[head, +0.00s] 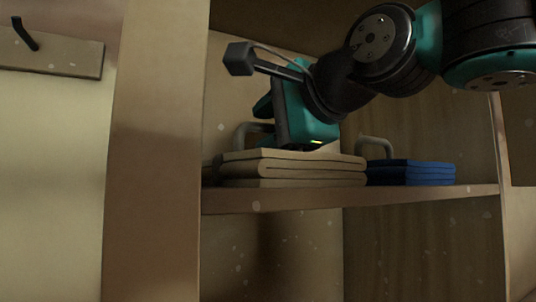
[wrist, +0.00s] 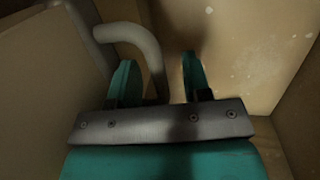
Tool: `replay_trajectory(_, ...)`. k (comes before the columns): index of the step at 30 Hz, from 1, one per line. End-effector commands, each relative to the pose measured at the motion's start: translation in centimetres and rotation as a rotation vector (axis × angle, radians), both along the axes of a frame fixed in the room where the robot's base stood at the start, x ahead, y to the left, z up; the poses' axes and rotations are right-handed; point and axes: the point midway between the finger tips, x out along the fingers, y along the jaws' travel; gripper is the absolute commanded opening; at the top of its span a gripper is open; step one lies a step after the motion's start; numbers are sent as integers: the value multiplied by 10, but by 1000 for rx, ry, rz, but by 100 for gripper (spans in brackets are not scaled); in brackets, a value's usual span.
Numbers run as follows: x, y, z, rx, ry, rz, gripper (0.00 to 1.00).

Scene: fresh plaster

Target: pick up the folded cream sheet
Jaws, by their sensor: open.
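The folded cream sheet (head: 292,171) lies flat in thick layers on a wooden shelf, left of a folded blue cloth, in the head view. My gripper (head: 264,106) is above and behind its top, with its teal body partly hiding the back of the compartment. In the wrist view my gripper (wrist: 158,72) has two teal fingers standing apart, with no cloth between them. I cannot make out the sheet for certain in the wrist view. Whether the fingers touch the sheet is hidden.
The folded blue cloth (head: 411,173) lies at the right on the same shelf (head: 300,201). A curved grey bar (wrist: 139,35) rises close by the left finger; similar bars stand behind both cloths. A thick upright post (head: 155,150) bounds the compartment at left. Below the shelf looks empty.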

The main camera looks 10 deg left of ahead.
Motion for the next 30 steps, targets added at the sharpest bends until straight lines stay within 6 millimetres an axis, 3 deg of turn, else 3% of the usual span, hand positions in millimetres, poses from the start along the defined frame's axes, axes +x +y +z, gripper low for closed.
replay_trajectory(8,3,3,-2,-1,1,0,44)
replay_trajectory(14,3,3,-2,-1,1,0,0)
replay_trajectory(30,3,1,3,4,-3,-1,0)
